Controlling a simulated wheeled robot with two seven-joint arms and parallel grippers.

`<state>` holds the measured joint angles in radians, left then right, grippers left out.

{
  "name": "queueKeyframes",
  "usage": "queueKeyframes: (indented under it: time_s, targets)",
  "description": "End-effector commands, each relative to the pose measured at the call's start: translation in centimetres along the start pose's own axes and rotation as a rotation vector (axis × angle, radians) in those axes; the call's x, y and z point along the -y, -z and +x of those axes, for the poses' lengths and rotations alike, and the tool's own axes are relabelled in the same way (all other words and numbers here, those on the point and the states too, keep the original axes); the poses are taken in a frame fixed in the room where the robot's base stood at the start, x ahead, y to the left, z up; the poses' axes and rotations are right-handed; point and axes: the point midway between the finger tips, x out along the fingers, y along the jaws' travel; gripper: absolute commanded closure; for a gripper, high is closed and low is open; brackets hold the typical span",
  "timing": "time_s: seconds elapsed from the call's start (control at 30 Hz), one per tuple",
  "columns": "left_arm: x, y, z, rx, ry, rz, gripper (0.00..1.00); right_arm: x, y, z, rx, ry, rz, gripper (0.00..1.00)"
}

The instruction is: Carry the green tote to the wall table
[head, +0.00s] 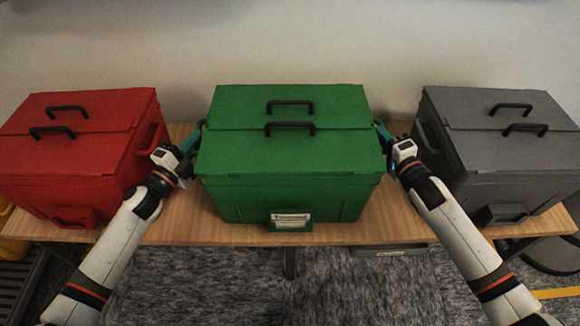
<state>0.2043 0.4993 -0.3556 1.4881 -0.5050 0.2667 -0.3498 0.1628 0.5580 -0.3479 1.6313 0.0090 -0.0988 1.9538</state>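The green tote (290,155) has a closed lid with two black handles and a white label on its front. It appears to rest upright on the wooden table (400,231), between a red and a grey tote. My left gripper (194,141) is at its left side and my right gripper (382,135) at its right side, both level with its upper part. Their fingertips are partly hidden by the tote's sides, so I cannot tell whether they are closed on it.
The red tote (75,150) stands close on the left, near my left wrist. The grey tote (500,150) stands close on the right, near my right wrist. A pale wall (300,40) is behind the table. Grey carpet (210,290) lies in front, with a yellow floor line (555,293) at right.

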Motion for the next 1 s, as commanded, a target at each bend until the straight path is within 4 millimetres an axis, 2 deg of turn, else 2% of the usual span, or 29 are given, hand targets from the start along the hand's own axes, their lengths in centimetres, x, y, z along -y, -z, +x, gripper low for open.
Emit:
queueKeyframes:
  time_s: [0.3,0.57,1.0]
  targets:
    - [0.1,0.0,0.0,0.0,0.001,0.0,1.0,0.0,0.0,0.0,0.0,0.001,0.0,1.0]
    - [-0.7,-0.1,0.1,0.002,-0.004,0.001,1.0,-0.7,-0.2,0.0,0.0,-0.006,-0.001,1.0]
    - [-4.1,-0.7,0.4,0.001,-0.005,0.002,1.0,-4.1,-0.8,-0.2,0.001,-0.007,-0.001,1.0]
